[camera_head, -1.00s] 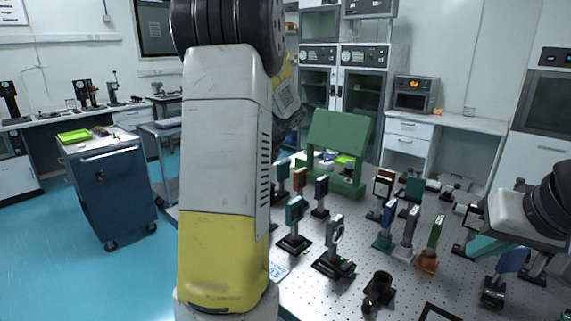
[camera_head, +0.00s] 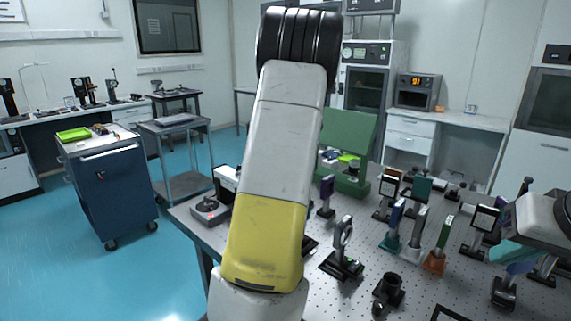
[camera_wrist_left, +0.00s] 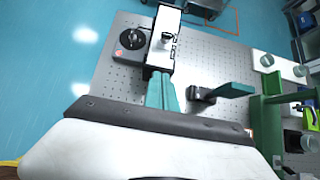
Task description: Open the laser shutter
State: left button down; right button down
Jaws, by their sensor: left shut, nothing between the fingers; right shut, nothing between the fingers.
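A white box-shaped unit (camera_head: 226,180) sits at the table's left end. In the left wrist view the white unit (camera_wrist_left: 163,45) carries small dark parts. Beside it is a dark box with a round black knob (camera_wrist_left: 131,39) and a small red spot; this dark box (camera_head: 210,209) also shows in the head view. I cannot tell which part is the shutter. My left gripper (camera_wrist_left: 160,80) is shut and empty, its teal fingers appearing at the white unit's near end; contact is unclear. My arm hides it in the head view. My right gripper (camera_head: 508,254) is shut and empty at the right.
The perforated optical table (camera_head: 350,296) holds several posts and mounts, including a ring mount (camera_head: 343,240) and an orange-based one (camera_head: 438,250). A green stand (camera_head: 350,135) is behind. In the wrist view, a teal plate mount (camera_wrist_left: 230,90) stands right of the left fingers.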

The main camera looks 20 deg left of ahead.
pick_arm(q)
jog(key=a+f, duration=0.1)
jog(key=a, duration=0.1)
jog(key=w+a+f, duration=0.1)
jog(key=a, duration=0.1)
jog(key=w+a+f, duration=0.1)
jog(key=a, duration=0.2)
jog(key=shift+a+f, duration=0.1)
jog(key=shift+f, duration=0.15)
jog(key=shift+w+a+r, duration=0.15)
jog(key=shift+a+r, duration=0.15)
jog(key=shift+a, duration=0.1)
